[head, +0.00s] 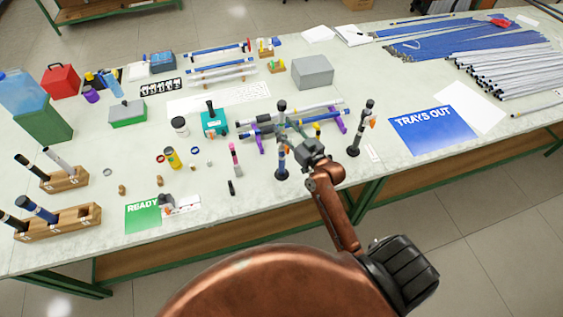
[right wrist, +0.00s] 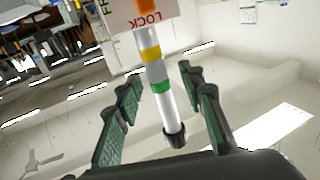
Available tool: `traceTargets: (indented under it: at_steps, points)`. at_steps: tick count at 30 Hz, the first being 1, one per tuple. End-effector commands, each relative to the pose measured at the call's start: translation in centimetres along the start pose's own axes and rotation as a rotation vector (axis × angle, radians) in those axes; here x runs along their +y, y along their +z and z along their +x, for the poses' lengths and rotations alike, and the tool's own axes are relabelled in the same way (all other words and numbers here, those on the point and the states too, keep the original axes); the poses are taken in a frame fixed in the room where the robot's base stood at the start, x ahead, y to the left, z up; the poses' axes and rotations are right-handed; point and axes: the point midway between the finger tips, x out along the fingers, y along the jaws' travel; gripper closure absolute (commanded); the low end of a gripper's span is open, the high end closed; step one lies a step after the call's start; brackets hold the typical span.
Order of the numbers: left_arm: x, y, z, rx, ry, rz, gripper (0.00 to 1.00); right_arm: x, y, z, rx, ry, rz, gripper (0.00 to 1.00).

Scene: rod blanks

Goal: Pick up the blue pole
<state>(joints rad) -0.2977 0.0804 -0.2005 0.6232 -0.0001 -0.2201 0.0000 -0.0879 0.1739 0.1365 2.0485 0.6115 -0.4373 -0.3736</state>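A blue pole (head: 304,126) lies across purple supports (head: 340,120) near the middle of the table, beside a paler pole. My right gripper (head: 303,149) is just in front of these poles and partly hides the area around them. In the right wrist view, its green-padded fingers (right wrist: 160,95) are spread apart. A white tube (right wrist: 171,118) with yellow and green bands and a dark end shows between them, with a gap on each side. I cannot tell how far beyond the fingers it is. My left gripper is out of view.
Upright posts on black bases stand left (head: 281,174) and right (head: 353,151) of my right gripper. A grey box (head: 312,72) is behind. A blue TRAYS OUT sheet (head: 433,130) and bundles of rods lie to the right. Wooden blocks (head: 62,180) hold upright rods at left.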

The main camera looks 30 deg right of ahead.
Motion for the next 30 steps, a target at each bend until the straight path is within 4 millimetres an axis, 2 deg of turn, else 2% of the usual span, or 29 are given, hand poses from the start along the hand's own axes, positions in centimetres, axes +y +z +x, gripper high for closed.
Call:
traceTargets:
  at_steps: [4, 12, 27, 30]
  points:
    - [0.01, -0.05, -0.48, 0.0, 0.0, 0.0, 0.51, 0.08, 0.01, 1.49, -0.001, 0.001, 0.0, 0.64]
    - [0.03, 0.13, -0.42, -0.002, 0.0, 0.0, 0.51, 0.1, 0.19, 1.67, -0.002, 0.002, -0.001, 0.64]
    - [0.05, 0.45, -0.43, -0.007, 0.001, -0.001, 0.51, 0.08, 0.17, 1.66, -0.002, 0.001, -0.001, 0.99]
    - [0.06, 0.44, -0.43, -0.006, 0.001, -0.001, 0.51, 0.08, 0.17, 1.66, -0.002, 0.001, -0.001, 1.0]
